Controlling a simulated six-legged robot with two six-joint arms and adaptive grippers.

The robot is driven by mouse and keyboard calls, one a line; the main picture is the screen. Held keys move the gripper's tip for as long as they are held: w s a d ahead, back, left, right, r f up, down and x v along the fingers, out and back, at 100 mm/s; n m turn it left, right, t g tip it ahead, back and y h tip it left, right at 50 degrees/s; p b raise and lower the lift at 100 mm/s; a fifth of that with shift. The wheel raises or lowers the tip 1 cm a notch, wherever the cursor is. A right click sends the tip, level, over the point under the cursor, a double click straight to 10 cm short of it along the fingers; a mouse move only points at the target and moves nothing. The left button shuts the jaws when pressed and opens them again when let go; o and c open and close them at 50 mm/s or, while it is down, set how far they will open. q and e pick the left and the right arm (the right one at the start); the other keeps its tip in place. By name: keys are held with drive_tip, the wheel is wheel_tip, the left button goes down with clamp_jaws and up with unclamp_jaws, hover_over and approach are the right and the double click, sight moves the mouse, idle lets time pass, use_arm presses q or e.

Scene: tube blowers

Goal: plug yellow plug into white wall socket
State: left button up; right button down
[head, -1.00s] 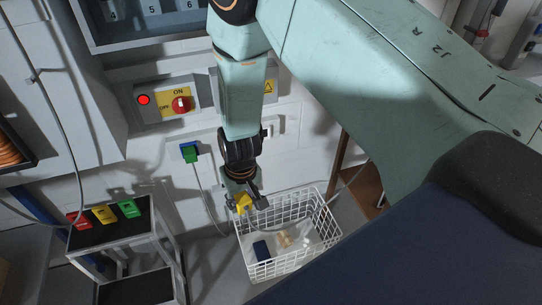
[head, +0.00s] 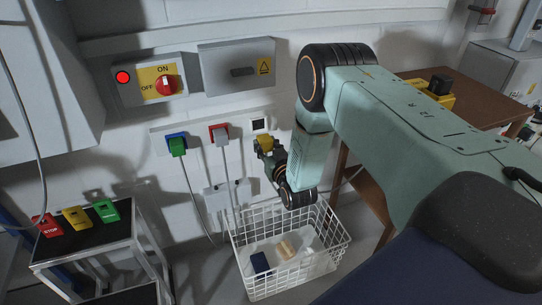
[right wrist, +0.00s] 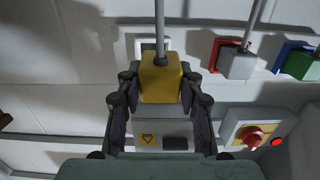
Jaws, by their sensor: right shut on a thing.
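My right gripper (head: 269,153) is shut on the yellow plug (head: 264,143) just below the white wall socket (head: 259,125). In the right wrist view the yellow plug (right wrist: 160,80) sits between both fingers, with its grey cable running up the picture. The white socket (right wrist: 150,47) shows partly behind the plug and cable there. The plug looks close to the socket; I cannot tell whether they touch. Its front face is hidden. My left gripper is not in view.
A green plug (head: 177,147) sits in the blue socket (head: 176,136), and a grey plug (head: 221,141) at the red socket (head: 216,129). A white wire basket (head: 290,250) stands below. A switch box (head: 150,80) is above left, a brown table (head: 480,105) right.

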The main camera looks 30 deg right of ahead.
sight(265, 135)
drive_tip(key=shift+s+d+r+t+b, duration=0.3)
drive_tip(key=shift+r+t, duration=0.2)
drive_tip(key=shift+w+d+f, duration=0.2)
drive_tip(key=shift+w+d, duration=0.15)
drive_tip(key=shift+d, duration=0.05)
drive_tip(key=shift+w+d+b, duration=0.1)
drive_tip(key=shift+w+b, duration=0.25)
drive_tip(key=shift+w+r+b, duration=0.1)
drive_tip(key=shift+w+b, duration=0.4)
drive_tip(key=shift+w, duration=0.1)
drive_tip(key=shift+b+x, duration=0.6)
drive_tip(key=shift+x, duration=0.45)
drive_tip(key=shift+w+d, duration=0.1)
drive_tip(key=shift+w, duration=0.2)
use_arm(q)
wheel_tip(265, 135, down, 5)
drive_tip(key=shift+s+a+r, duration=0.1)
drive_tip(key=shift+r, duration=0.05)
use_arm(e)
drive_tip(key=shift+d, duration=0.1)
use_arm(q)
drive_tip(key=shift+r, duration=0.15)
